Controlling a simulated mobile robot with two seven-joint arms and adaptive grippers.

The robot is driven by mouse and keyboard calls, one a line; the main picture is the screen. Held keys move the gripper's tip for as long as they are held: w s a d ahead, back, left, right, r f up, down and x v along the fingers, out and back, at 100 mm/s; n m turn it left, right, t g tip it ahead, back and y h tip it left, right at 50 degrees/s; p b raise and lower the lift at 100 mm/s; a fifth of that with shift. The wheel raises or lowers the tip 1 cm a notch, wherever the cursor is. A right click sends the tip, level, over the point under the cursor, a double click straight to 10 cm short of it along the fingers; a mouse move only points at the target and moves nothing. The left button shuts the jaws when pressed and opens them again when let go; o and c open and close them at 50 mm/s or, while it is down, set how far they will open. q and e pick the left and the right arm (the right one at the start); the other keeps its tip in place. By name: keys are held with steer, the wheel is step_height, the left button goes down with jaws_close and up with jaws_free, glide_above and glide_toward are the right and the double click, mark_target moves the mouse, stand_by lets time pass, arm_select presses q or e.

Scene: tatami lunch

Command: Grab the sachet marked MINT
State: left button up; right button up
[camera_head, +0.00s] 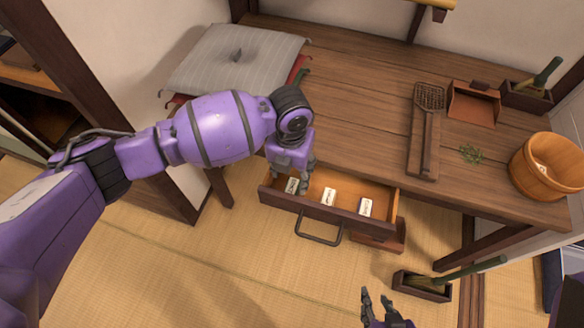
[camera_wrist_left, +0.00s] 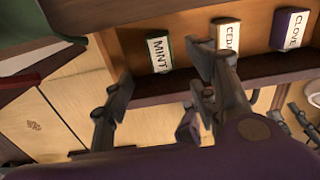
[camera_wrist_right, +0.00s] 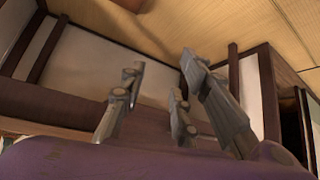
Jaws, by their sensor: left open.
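The MINT sachet (camera_wrist_left: 159,52), white-labelled with a green edge, lies in the open drawer (camera_head: 300,206); in the head view it is the leftmost sachet (camera_head: 291,186). The CLOVE sachet (camera_wrist_left: 289,30) and one whose label begins "CED" (camera_wrist_left: 228,35) lie to its right. My left gripper (camera_wrist_left: 160,66) is open and empty above the drawer's left part, its fingers on either side of the MINT sachet in the wrist picture. In the head view this gripper (camera_head: 296,174) is close to that sachet. My right gripper (camera_head: 378,306) is open and empty, low in front of the drawer.
A brush in a box (camera_head: 422,286) stands on the tatami at right. The drawer's front wall and handle (camera_head: 318,238) project forward.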

mark_target(291, 188)
arm_select(q)
steer(key=shift+w, duration=0.25)
steer(key=shift+f, duration=0.35)
steer(key=shift+s+f, duration=0.15)
steer(key=shift+f, duration=0.5)
steer(key=shift+s+f, duration=0.15)
steer(key=shift+f, duration=0.45)
step_height(291, 188, down, 4)
steer(key=shift+r, duration=0.15)
steer(key=shift+f, duration=0.3)
arm_select(e)
steer(key=shift+s+d+f, duration=0.15)
steer(key=shift+s+f, duration=0.35)
steer(key=shift+s, duration=0.15)
arm_select(q)
steer(key=c, duration=0.9)
